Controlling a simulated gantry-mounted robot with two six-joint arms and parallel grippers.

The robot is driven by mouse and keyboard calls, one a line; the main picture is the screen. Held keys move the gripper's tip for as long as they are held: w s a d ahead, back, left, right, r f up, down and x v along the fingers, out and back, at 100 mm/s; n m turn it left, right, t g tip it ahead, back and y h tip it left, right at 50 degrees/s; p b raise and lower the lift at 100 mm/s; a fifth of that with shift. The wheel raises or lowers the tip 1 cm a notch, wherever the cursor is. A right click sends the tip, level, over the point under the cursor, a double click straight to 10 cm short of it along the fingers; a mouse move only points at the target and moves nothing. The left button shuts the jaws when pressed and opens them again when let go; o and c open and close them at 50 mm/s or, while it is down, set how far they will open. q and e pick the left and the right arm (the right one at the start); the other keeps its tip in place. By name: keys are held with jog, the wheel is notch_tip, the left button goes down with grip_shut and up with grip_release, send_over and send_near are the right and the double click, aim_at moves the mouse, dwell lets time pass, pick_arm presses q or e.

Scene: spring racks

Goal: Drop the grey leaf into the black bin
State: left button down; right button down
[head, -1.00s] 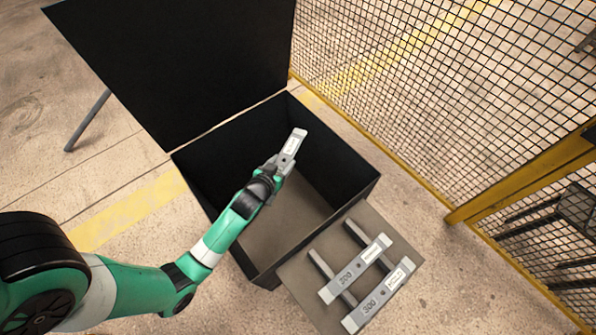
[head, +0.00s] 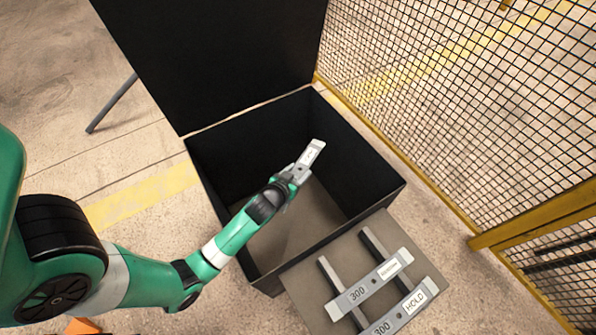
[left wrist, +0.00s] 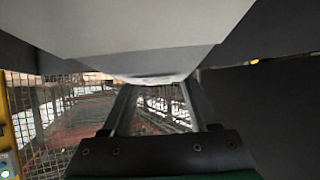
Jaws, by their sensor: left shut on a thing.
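The grey leaf (head: 313,152), a flat bar with a white label, is held at one end by my left gripper (head: 298,176). My left gripper is shut on it. In the head view the leaf shows over the opening of the black bin (head: 345,242), apart from its walls as far as I can tell. The bin is open, with a large black lid (head: 215,55) raised behind it. In the left wrist view a large pale grey surface, likely the leaf (left wrist: 130,35), fills the top above the gripper fingers (left wrist: 157,105). My right gripper is not in view.
A board (head: 300,280) at the bin's near right side carries two more grey labelled leaves, one marked 300 (head: 370,285) and one marked HOLD (head: 405,310), on dark bars. A yellow-framed mesh fence (head: 450,100) stands to the right. The bin's interior looks empty.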

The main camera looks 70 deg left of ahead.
pick_arm(q)
notch_tip(320, 180, down, 9)
jog(key=b, duration=0.7)
jog(key=shift+r, duration=0.2)
jog(key=shift+c, duration=0.9)
grip_release()
jog(key=shift+w, duration=0.1)
jog(key=shift+o, duration=0.5)
jog(key=p+v, duration=0.3)
jog(key=v, duration=0.8)
jog(key=shift+s+d, duration=0.2)
jog(key=shift+s, duration=0.1)
